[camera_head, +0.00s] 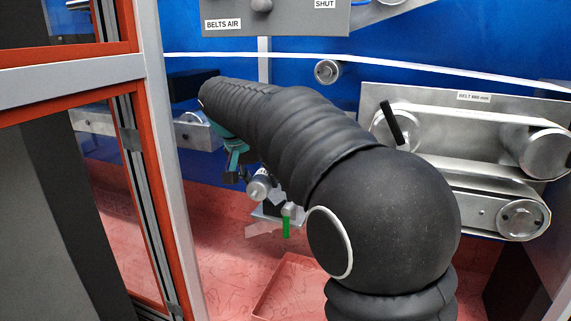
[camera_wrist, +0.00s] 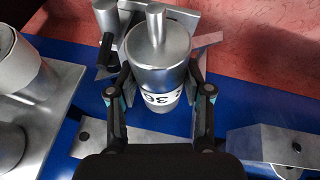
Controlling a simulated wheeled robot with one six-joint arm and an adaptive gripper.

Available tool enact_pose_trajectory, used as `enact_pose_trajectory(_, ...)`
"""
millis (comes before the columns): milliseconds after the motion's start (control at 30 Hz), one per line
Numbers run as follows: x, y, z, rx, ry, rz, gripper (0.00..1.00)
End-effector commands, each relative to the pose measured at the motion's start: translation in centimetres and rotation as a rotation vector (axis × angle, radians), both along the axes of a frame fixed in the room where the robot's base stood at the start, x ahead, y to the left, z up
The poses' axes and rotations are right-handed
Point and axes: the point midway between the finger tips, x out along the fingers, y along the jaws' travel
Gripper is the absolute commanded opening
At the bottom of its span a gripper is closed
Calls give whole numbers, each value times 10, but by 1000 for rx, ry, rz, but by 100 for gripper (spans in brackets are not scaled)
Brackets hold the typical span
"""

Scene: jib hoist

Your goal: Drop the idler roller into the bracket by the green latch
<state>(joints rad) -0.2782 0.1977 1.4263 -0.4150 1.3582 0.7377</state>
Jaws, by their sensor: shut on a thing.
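The idler roller is a silver cylinder with a white printed band and a shaft stub; it shows in the head view (camera_head: 260,187) and large in the wrist view (camera_wrist: 158,60). My gripper (camera_wrist: 160,88) is shut on it, with one finger on each side. In the head view my gripper (camera_head: 238,165) is partly hidden behind my arm. The green latch (camera_head: 286,227) hangs just below and right of the roller, beside a grey bracket plate (camera_head: 264,213). In the wrist view a metal plate (camera_wrist: 186,18) lies behind the roller; I cannot tell whether they touch.
A belt unit (camera_head: 450,150) with rollers and a black handle (camera_head: 391,122) stands at the right. A red-orange framed post (camera_head: 140,180) stands at the left. A grey panel (camera_head: 275,18) hangs on the blue wall above. A red floor (camera_head: 230,260) lies below.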

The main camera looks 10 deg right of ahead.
Motion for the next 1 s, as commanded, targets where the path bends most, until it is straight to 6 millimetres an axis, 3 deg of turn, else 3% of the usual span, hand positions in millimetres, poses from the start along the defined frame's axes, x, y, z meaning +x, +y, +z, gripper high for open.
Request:
enact_pose_trajectory(100, 25, -26, -2, 0, -1, -77, 0)
enact_pose_trajectory(333, 45, -54, -2, 1, -2, -140, 0)
enact_pose_trajectory(1000, 47, -57, -33, 0, -2, -146, 0)
